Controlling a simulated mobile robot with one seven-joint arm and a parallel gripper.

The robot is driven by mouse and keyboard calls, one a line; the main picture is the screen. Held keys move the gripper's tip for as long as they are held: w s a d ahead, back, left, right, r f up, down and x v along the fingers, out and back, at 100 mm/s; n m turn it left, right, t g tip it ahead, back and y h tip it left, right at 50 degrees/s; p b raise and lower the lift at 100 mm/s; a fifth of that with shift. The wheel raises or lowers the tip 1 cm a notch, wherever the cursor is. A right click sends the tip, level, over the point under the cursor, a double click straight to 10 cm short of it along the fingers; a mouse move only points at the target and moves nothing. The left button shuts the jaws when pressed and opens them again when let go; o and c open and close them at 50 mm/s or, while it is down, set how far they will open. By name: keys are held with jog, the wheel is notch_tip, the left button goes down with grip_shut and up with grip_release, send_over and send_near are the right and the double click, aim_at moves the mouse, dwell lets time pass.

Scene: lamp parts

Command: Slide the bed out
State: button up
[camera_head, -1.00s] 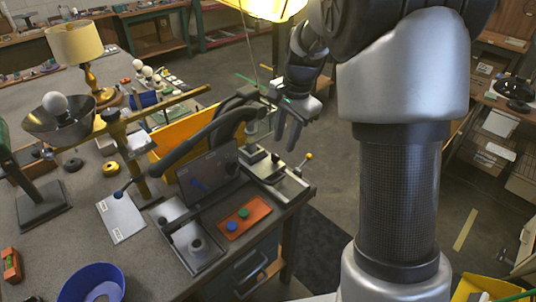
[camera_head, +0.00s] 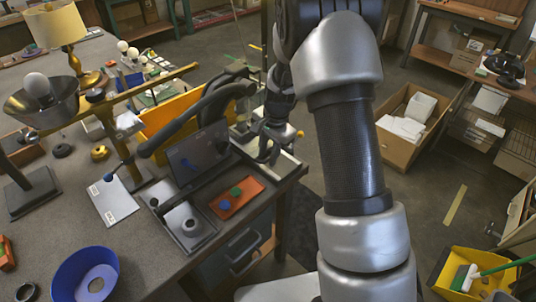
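A bench machine stands at the table's right edge, with a dark tilted panel (camera_head: 198,156), thick black curved tubes and a flat grey plate (camera_head: 187,226) in front. The plate bears a pale round disc with a dark centre. A second pale metal bed-like part (camera_head: 285,166) lies at the table's right corner, with a yellow knob near its far end. I cannot tell which of the two is the bed. My gripper (camera_head: 267,155) points down close over this corner part, partly in front of it. Its fingers are dark and small, and their gap and any contact are unclear.
An orange tray (camera_head: 237,197) with a green and a blue button lies right of the grey plate. A blue bowl (camera_head: 84,277) stands front left. A yellow bin (camera_head: 172,118) stands behind the machine. A brass lamp (camera_head: 59,28) is at the back left.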

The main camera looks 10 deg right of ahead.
jog(key=shift+f, duration=0.2)
grip_shut()
